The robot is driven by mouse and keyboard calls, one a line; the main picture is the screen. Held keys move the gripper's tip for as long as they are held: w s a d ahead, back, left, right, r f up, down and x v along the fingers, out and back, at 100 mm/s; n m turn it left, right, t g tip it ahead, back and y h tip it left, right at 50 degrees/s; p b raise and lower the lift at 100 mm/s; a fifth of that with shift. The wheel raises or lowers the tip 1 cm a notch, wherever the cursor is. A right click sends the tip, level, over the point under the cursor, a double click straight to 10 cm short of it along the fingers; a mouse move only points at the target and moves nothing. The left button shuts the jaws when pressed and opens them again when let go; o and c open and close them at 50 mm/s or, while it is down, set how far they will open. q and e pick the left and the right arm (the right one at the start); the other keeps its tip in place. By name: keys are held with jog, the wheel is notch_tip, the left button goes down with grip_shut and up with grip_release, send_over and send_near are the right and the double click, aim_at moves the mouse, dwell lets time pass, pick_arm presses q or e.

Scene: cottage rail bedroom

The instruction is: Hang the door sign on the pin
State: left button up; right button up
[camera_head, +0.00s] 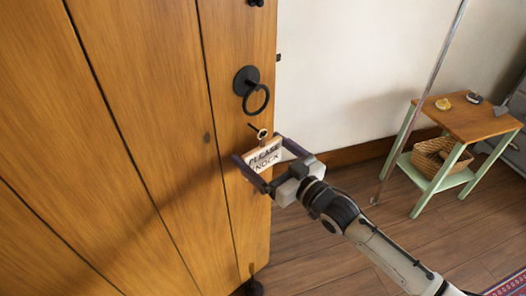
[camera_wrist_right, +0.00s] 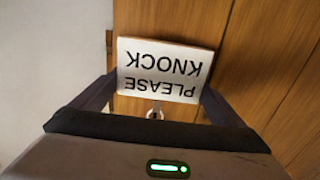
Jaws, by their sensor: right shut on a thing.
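The door sign (camera_head: 264,156) is a small white plate reading "PLEASE KNOCK", with a small brass ring (camera_head: 263,134) at its top. My right gripper (camera_head: 262,162) is shut on the sign, its fingers at the plate's two side edges, close to the wooden door. The sign also shows upside down between the fingers in the right wrist view (camera_wrist_right: 165,68). The dark pin (camera_head: 253,127) sticks out of the door just above the sign. Its tip is close to the ring; I cannot tell whether the ring is around it. My left gripper is not in view.
The wooden door (camera_head: 160,130) fills the left side. A black ring handle (camera_head: 256,98) hangs above the pin. A small green-legged table (camera_head: 465,118) with a wicker basket (camera_head: 438,156) stands at the right, behind a thin upright pole (camera_head: 425,90). The floor between is clear.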

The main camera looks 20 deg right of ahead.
jog(key=shift+w+a+f, duration=0.1)
jog(key=shift+w+a, duration=0.1)
jog(key=shift+w, duration=0.15)
dwell(0.4)
jog(key=shift+f+b, duration=0.4)
jog(key=shift+f, duration=0.2)
dwell(0.3)
jog(key=shift+s+f, duration=0.2)
jog(key=shift+f, duration=0.35)
jog(key=shift+r+p, duration=0.4)
dwell(0.5)
jog(key=o, duration=0.8)
jog(key=shift+w, duration=0.1)
jog(key=shift+c, duration=0.2)
jog(key=shift+r, duration=0.15)
